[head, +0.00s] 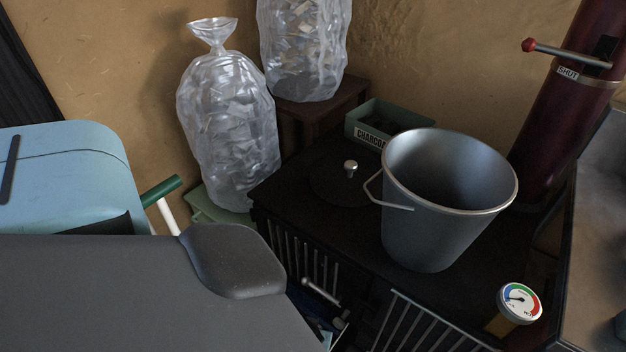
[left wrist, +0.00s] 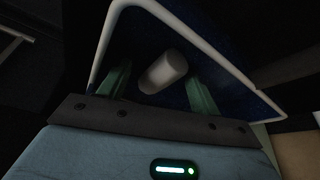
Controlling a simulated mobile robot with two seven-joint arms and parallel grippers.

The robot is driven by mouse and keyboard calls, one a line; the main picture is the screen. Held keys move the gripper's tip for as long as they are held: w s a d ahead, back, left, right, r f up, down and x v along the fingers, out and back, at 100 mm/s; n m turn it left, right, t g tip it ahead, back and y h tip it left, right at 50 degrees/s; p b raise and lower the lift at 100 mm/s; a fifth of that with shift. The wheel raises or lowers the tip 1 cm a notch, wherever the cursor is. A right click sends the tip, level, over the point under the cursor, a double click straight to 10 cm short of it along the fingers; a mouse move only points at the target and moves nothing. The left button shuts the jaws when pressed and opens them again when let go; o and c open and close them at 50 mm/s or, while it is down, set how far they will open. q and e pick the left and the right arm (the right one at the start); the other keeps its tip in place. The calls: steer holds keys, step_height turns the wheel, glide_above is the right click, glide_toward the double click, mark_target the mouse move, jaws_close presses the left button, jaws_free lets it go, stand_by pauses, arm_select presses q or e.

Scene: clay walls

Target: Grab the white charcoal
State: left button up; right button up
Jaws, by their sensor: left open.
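In the left wrist view, a pale whitish cylinder, the white charcoal (left wrist: 163,72), lies on a dark blue surface inside a white-rimmed tray (left wrist: 222,68). My left gripper (left wrist: 158,76) is open, with one green finger on each side of the charcoal. I cannot tell whether the fingers touch it or how far beyond them it lies. In the head view my grey arm link covers the lower left and hides most of the gripper; the charcoal is not visible there. My right gripper is in neither view.
A dark stove top carries a metal bucket (head: 432,235), a round knobbed lid (head: 340,188) and a green charcoal box (head: 357,122). Clear bags (head: 228,130) stand behind. A dial gauge (head: 519,301) and a dark red pipe (head: 560,110) are at right.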

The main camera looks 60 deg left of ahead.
arm_select(q)
steer(key=shift+f, duration=0.1)
steer(key=shift+c, duration=0.2)
steer(key=c, duration=1.2)
steer(key=shift+r, duration=0.2)
